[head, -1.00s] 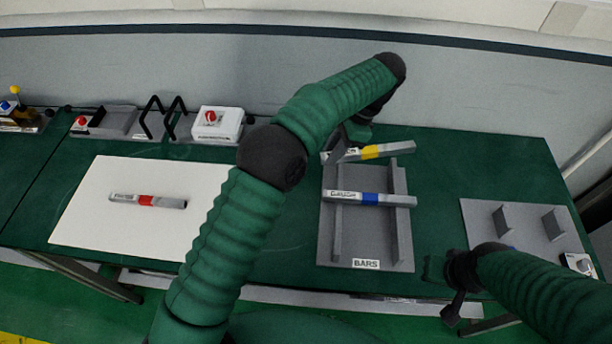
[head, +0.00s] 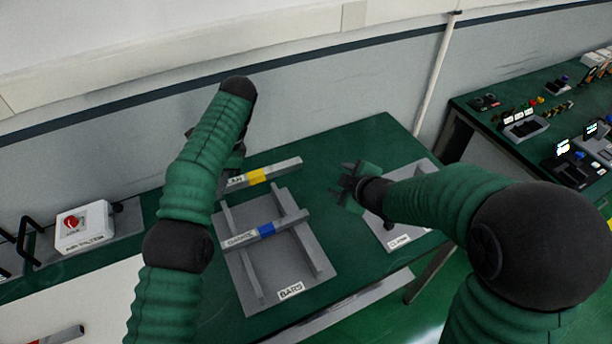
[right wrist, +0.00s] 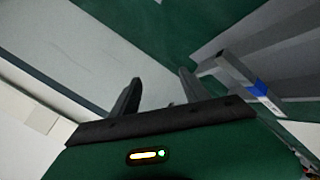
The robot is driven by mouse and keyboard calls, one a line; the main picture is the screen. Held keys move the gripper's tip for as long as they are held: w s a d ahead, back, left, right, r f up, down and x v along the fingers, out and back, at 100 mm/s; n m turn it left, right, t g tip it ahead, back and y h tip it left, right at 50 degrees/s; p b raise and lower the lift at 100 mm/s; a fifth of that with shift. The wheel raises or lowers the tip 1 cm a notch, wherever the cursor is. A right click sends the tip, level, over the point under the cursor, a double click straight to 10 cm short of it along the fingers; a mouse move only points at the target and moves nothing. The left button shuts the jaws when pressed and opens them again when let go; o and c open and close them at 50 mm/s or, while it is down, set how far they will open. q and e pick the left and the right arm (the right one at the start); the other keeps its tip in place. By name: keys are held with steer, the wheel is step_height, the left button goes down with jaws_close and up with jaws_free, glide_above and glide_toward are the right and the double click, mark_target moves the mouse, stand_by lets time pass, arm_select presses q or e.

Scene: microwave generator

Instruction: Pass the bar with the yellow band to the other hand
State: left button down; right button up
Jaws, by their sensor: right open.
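The bar with the yellow band (head: 284,168) is at the back end of the BARS rack in the head view, angled differently from the blue-banded bar and seemingly above the rack. Its left part runs to my left gripper (head: 233,163), which appears shut on it; my left arm hides most of that gripper. My right gripper (head: 346,184) is open and empty, right of the bar and apart from it, its fingers toward the left. Its two spread fingers also show in the right wrist view (right wrist: 158,92); the yellow band is not visible there.
The BARS rack (head: 254,296) holds a bar with a blue band (head: 268,229), also in the right wrist view (right wrist: 258,90). A grey fixture plate (head: 402,235) lies under my right forearm. A white box with a red knob (head: 82,226) stands at left.

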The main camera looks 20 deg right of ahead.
steer(key=w+a+r+n+t+y, duration=0.1)
steer(key=w+a+r+n+y, duration=0.15)
steer(key=w+n, duration=0.2)
arm_select(q)
steer(key=shift+w, duration=0.1)
steer(key=shift+r, duration=0.1)
arm_select(e)
steer(key=n+g+y, duration=0.4)
steer(key=n+y, duration=0.5)
steer(key=n, duration=0.6)
glide_toward(263, 178)
steer(key=shift+m+h, duration=0.25)
steer(key=x, duration=0.9)
steer(key=shift+a+r, duration=0.1)
steer(key=shift+a, duration=0.1)
jaws_close()
arm_select(q)
steer(key=c, duration=1.2)
jaws_free()
steer(key=shift+o, duration=0.2)
